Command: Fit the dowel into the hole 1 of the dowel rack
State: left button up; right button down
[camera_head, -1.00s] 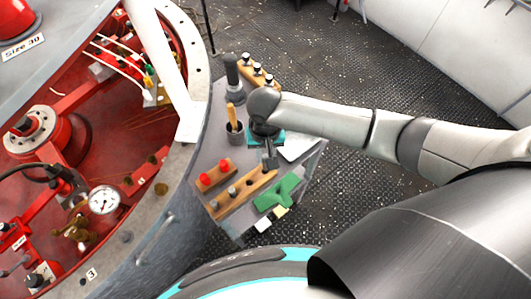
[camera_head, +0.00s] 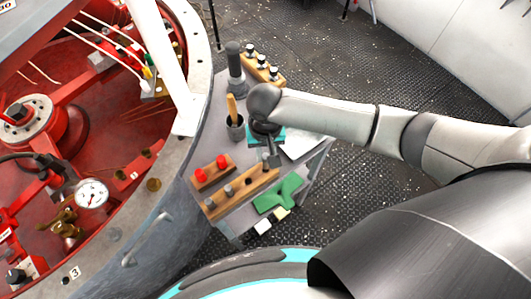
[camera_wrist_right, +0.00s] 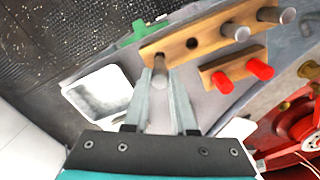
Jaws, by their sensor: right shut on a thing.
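The dowel rack (camera_head: 240,189) is a wooden bar on the grey work surface. Two grey dowels stand in it toward its left end, and an empty dark hole lies between them and my right gripper. In the right wrist view the rack (camera_wrist_right: 212,35) shows the same hole. My right gripper (camera_head: 270,158) points down at the rack's right end. In the wrist view its fingers (camera_wrist_right: 162,80) are shut on a grey dowel (camera_wrist_right: 160,66), which overlaps the rack's end. Whether the dowel's far end is in a hole is hidden. My left gripper is out of view.
A wooden block with two red knobs (camera_head: 210,172) sits beside the rack. A green piece (camera_head: 278,194) lies on its other side. A grey cup with an orange-handled tool (camera_head: 235,126) and a block with dark-topped pegs (camera_head: 264,68) stand farther back. The red-lined pit is at left.

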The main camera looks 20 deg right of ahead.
jog(key=shift+f, duration=0.15)
dwell(0.5)
jog(key=shift+f, duration=0.4)
jog(key=shift+f+b, duration=0.65)
jog(key=shift+f, duration=0.7)
dwell(0.6)
jog(key=c, duration=0.6)
grip_release()
jog(key=shift+c, duration=0.2)
jog(key=shift+r, duration=0.1)
notch_tip(320, 180, up, 15)
jog(key=p, duration=0.2)
